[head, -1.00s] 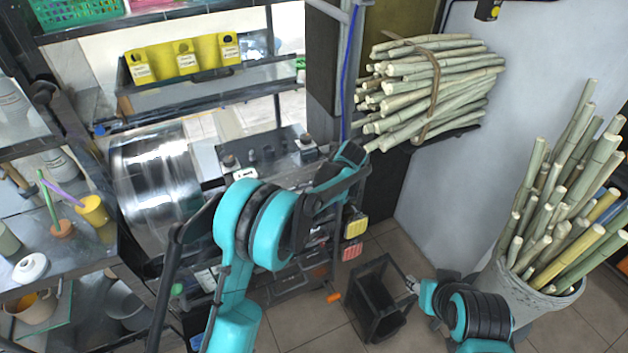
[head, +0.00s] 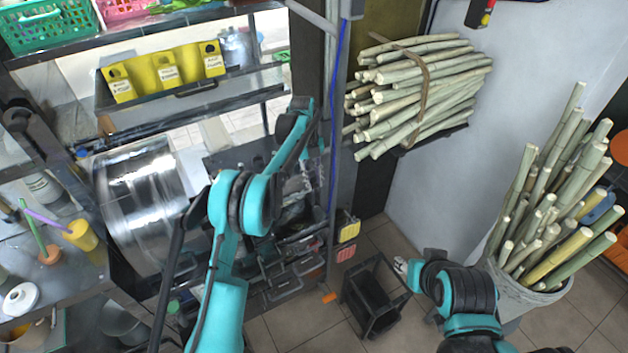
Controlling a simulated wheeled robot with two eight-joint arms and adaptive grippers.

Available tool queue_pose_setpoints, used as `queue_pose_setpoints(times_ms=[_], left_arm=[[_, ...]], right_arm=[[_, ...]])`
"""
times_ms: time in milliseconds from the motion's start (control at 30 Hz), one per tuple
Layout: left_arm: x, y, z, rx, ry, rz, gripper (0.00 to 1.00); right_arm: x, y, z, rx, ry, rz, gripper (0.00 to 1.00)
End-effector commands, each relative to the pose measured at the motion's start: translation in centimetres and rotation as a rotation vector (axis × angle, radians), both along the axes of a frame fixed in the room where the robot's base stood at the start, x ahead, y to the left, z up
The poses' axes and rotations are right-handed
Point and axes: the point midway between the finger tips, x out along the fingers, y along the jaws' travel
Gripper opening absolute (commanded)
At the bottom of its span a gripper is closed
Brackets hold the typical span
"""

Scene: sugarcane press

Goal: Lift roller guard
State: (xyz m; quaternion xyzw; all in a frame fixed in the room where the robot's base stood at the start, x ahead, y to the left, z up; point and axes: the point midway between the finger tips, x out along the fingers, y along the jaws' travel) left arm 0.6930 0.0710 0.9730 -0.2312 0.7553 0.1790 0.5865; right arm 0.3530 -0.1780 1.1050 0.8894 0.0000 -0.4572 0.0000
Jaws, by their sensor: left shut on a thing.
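My left arm reaches in from the lower left over the press. Its gripper (head: 299,122) is at the far end of the arm, above the dark press body beside the blue cable. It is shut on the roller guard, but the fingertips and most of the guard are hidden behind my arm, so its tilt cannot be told. The shiny metal drum (head: 142,195) stands left of my arm and apart from the gripper. My right gripper (head: 402,266) is at the lower right near the black stool, away from the press; its jaws are too small to read.
Bundled cane (head: 420,90) rests on a wall rack at the upper right. A bin (head: 525,285) full of cane stands at the right. A black stool (head: 374,296) stands on the floor. Shelves with yellow holders (head: 165,75) and a yellow cup (head: 81,234) are at the left.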

Motion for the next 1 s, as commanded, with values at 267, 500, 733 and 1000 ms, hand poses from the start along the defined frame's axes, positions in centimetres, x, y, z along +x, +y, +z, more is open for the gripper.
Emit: queue_pose_setpoints(times_ms=[267, 500, 733, 1000], left_arm=[[0.16, 0.15, -0.08, -0.021, 0.032, 0.002, 0.0], [0.14, 0.15, -0.1, -0.021, 0.034, 0.002, 0.0], [0.13, 0.14, -0.09, -0.021, 0.034, 0.001, 0.43], [0.15, 0.13, 0.05, -0.021, 0.033, 0.001, 0.43]], right_arm=[[0.0, 0.0, 0.15, 0.0, 0.0, 0.0, 0.4], [0.0, 0.0, 0.14, 0.0, 0.0, 0.0, 0.4], [0.0, 0.0, 0.14, 0.0, 0.0, 0.0, 0.4], [0.0, 0.0, 0.16, 0.0, 0.0, 0.0, 0.4]])
